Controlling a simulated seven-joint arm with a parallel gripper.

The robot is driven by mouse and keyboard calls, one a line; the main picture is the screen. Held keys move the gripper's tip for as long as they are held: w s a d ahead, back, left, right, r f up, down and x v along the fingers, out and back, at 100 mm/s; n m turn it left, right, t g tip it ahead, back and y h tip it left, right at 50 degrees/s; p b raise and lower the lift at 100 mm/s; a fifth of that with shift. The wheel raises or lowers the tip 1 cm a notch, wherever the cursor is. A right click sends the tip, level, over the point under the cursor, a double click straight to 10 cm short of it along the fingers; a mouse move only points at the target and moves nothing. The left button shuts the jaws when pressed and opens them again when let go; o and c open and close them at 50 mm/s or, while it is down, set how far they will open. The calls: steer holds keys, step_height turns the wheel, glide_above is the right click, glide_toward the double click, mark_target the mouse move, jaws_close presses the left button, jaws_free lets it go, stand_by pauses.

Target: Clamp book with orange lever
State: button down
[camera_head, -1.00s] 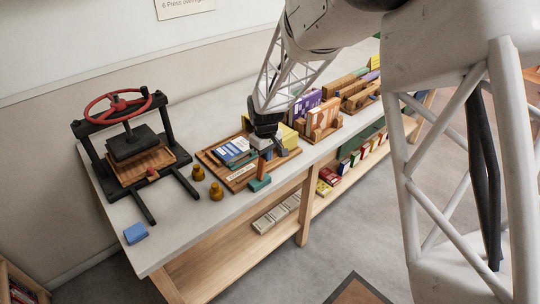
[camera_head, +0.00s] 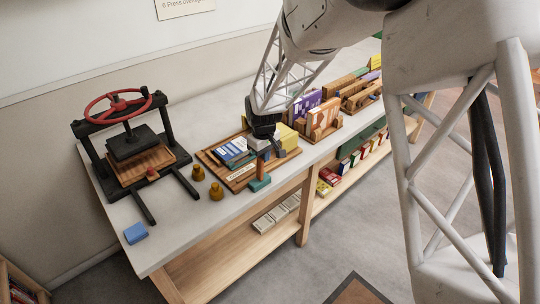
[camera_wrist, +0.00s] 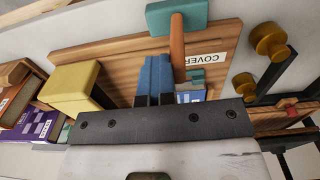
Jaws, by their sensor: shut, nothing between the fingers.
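The orange lever (camera_head: 261,168) stands upright from a teal block (camera_head: 260,184) at the front edge of a wooden board (camera_head: 240,184). In the wrist view the lever (camera_wrist: 178,48) runs from the teal block (camera_wrist: 178,16) down towards my gripper. My gripper (camera_head: 270,145) is shut and empty, just above and beside the lever's top. In the wrist view its fingertips (camera_wrist: 154,100) are left of the lever; I cannot tell whether they touch it. A blue book (camera_head: 234,150) lies on the board, left of the lever in the head view. My gripper partly hides it in the wrist view.
A black press (camera_head: 130,145) with a red wheel stands left on the table. Two brass knobs (camera_head: 216,192) and a blue block (camera_head: 135,232) lie nearer. A yellow block (camera_head: 286,137) and upright books (camera_head: 322,118) stand right of my gripper. The table's front left is mostly clear.

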mark_target(260, 167)
steer(key=shift+s+a+f, duration=0.2)
steer(key=shift+s+f, duration=0.35)
steer(key=shift+s, duration=0.15)
steer(key=shift+s+a+f, duration=0.2)
steer(key=shift+s+f, duration=0.35)
steer(key=shift+s, duration=0.15)
stand_by(0.5)
steer(key=shift+w+r, duration=0.1)
steer(key=shift+r, duration=0.25)
steer(key=shift+w+r, duration=0.1)
steer(key=shift+w, duration=0.1)
steer(key=shift+w+d, duration=0.4)
stand_by(0.3)
steer(key=shift+r, duration=0.25)
steer(key=shift+r, duration=4.85)
